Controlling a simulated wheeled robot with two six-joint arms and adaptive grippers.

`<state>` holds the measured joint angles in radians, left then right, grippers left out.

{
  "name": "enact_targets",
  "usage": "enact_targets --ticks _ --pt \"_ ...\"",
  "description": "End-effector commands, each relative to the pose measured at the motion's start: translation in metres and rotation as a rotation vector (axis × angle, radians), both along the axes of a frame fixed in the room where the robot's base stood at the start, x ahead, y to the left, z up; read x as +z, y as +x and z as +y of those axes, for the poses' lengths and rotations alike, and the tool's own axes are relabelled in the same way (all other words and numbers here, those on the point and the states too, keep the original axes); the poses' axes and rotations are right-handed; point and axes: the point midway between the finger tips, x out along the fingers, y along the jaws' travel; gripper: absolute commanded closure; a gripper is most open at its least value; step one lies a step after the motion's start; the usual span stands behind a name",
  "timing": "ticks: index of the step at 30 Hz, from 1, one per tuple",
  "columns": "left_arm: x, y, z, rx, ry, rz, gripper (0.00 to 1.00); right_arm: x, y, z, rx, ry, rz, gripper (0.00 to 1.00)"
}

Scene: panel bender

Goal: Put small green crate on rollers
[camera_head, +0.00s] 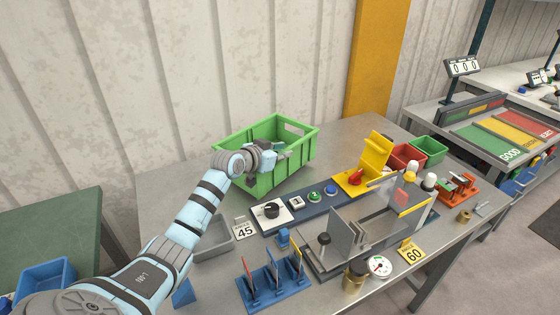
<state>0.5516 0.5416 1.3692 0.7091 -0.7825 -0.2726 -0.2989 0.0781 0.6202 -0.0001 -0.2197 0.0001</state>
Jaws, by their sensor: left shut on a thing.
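A green crate (296,164) with open handle slots stands out at the back left of the grey metal table. My left gripper (280,151) reaches over its near left rim and is shut on the crate; the fingertips are partly hidden by the wrist. I cannot tell whether the crate's bottom touches the table. A smaller green bin (430,149) sits at the right back of the table. No rollers can be made out in this view. My right gripper is not in view.
A control strip with a black knob (271,210) and buttons lies just in front of the crate. A yellow guard (376,152), a red bin (407,156), a clear-shielded bending fixture (350,237) and a blue tool rack (270,285) crowd the table. A grey bin (213,240) stands left.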

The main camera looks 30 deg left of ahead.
Motion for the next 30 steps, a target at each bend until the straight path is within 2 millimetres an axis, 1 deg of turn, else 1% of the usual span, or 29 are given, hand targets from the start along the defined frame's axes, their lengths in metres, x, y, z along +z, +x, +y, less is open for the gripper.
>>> enact_targets --ticks 1,3,13,14,15,17,25,27,30 --pt "-0.012 0.000 0.000 0.000 0.000 -0.001 1.00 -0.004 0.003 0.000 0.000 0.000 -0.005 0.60" --pt "-0.022 0.000 -0.001 0.000 0.001 -0.002 1.00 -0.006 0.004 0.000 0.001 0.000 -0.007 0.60" --pt "-0.026 0.001 -0.001 -0.002 0.001 -0.003 1.00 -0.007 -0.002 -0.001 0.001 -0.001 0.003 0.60" --pt "-0.027 0.000 -0.001 -0.001 0.000 0.001 0.78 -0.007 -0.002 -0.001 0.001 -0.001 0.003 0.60" --pt "-0.026 0.000 0.000 -0.001 0.000 0.001 0.71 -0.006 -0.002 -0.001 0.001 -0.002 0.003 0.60" --pt "-0.026 0.000 0.000 0.000 0.000 0.001 0.62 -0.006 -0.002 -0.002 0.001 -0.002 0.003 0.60" --pt "-0.026 0.000 0.000 0.000 0.000 0.000 0.62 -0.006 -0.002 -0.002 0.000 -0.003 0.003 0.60" --pt "-0.023 0.000 0.000 0.000 0.000 0.000 0.62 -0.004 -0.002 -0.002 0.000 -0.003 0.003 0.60" --pt "-0.019 -0.009 0.002 0.001 0.004 0.000 0.62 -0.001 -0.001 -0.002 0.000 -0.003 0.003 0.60"
